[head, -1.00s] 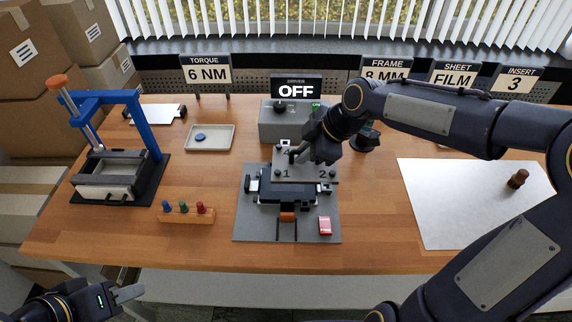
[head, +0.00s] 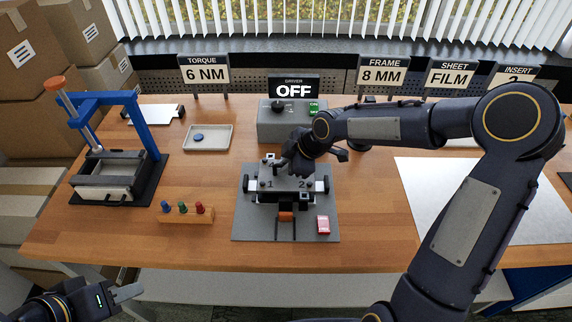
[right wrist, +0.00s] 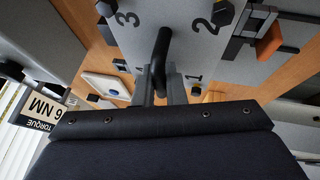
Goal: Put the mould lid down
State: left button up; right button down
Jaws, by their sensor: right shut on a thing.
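The mould lid (head: 284,184) is a grey plate with numbers and dark bolts near its corners. My right gripper (head: 284,166) is shut on the lid's black handle (right wrist: 162,50); the fingers close around it in the right wrist view (right wrist: 161,88). The lid sits level over the mould base on a grey plate (head: 254,226), between black clamps at the sides. Whether it touches the base fully I cannot tell. My left gripper (head: 127,293) is at the lower left, away from the table things; its finger gap is unclear.
An orange block (head: 286,216) and a red-and-white item (head: 323,225) are at the front of the plate. A driver box (head: 270,122) reading OFF stands behind. A peg rack (head: 186,215), tray (head: 207,138) and blue-framed press (head: 110,175) are left. A white sheet (head: 450,200) lies right.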

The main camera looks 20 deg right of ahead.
jog(key=shift+f+b, duration=0.3)
jog(key=c, duration=1.5)
grip_release()
jog(key=shift+r, duration=0.1)
